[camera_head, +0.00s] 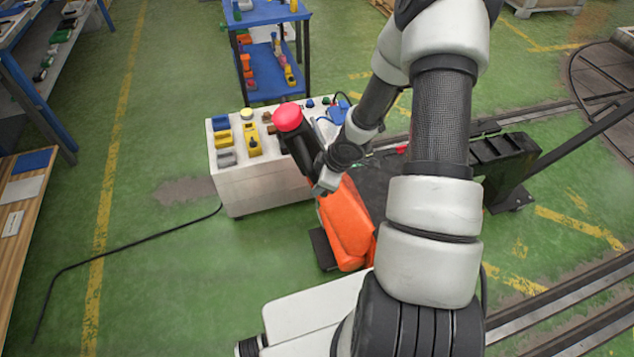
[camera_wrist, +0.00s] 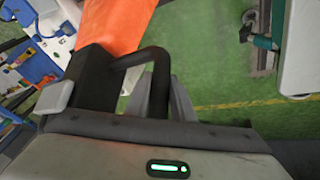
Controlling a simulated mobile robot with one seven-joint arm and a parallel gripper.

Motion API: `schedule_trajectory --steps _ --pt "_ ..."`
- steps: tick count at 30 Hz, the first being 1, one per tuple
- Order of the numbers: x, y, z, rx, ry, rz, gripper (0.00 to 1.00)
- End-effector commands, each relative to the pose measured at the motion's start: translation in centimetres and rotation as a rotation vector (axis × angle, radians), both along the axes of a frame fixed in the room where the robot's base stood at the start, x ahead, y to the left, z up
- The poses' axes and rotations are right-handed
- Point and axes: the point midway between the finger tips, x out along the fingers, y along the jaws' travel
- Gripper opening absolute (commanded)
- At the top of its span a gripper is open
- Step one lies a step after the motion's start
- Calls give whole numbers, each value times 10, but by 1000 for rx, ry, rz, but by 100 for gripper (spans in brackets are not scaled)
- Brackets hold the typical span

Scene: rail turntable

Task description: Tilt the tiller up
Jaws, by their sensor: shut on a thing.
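The tiller (camera_head: 298,142) is a black arm with a red knob (camera_head: 289,117) on its top end. It leans up and to the left from the orange machine body (camera_head: 346,222). My gripper (camera_head: 325,180) is at the tiller's side, just above the orange body. In the wrist view, a black loop handle (camera_wrist: 158,62) runs down to my gripper (camera_wrist: 168,103), which is shut on it. The orange body also shows at the top of the wrist view (camera_wrist: 117,20). My arm hides part of the machine in the head view.
A white cabinet (camera_head: 258,187) with coloured parts on top stands close behind the tiller. A blue shelf trolley (camera_head: 270,18) is farther back. A black cable (camera_head: 130,249) crosses the green floor at left. Rails (camera_head: 570,325) run at lower right. Open floor lies left of the machine.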

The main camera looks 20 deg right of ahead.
Motion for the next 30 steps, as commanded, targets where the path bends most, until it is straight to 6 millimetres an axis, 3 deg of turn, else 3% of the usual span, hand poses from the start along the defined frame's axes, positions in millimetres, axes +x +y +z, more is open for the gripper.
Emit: schedule_trajectory --steps 1,4,14,20,27,30 --pt "-1 -2 -1 -4 3 -1 25" --pt "-1 -1 -1 -3 3 0 40" --pt "-2 0 3 -1 1 1 40" --pt "-10 -6 33 -1 0 -1 40" --pt "-30 -18 89 0 1 -5 40" --pt "-34 -19 89 5 3 -6 40"
